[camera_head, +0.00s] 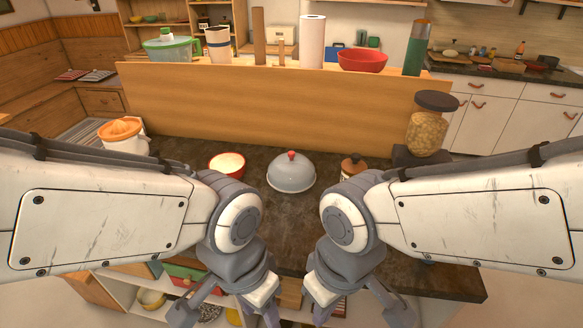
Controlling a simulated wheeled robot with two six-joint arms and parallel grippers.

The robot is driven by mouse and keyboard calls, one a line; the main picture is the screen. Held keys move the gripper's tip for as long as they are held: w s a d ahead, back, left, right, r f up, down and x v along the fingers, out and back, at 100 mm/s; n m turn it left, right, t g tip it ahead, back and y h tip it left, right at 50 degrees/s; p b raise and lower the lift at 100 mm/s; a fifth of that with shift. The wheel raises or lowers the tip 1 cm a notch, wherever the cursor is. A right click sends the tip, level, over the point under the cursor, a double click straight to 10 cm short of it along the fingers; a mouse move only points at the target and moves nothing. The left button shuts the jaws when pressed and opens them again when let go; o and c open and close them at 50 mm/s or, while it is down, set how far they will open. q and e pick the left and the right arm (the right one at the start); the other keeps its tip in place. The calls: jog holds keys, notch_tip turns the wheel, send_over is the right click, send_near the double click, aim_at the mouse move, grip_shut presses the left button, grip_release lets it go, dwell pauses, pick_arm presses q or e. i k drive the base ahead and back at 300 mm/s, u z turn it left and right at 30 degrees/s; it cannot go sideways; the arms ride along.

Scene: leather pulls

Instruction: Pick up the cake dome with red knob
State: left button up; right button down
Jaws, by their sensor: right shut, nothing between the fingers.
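The cake dome (290,176) is grey and rounded with a red knob (291,155) on top. It sits upright on the dark countertop (285,218), near the middle of the head view and between my two arms. My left gripper (226,312) hangs at the bottom edge of the view, in front of the counter and well short of the dome. Its fingertips are partly cut off, so its opening is unclear. My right gripper (360,312) hangs likewise to the right, shut and empty, apart from the dome.
A red bowl (227,164) stands left of the dome, and a wooden-lidded jar (352,166) stands right, partly behind my arm. An orange-topped juicer (122,135) is far left; a filled glass jar (428,130) is far right. A raised wooden ledge (270,105) runs behind.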

aim_at(292, 172)
jog(key=z, duration=0.05)
jog(key=k, duration=0.5)
jog(key=u, duration=0.85)
jog(key=i, duration=1.25)
jog(key=z, duration=0.65)
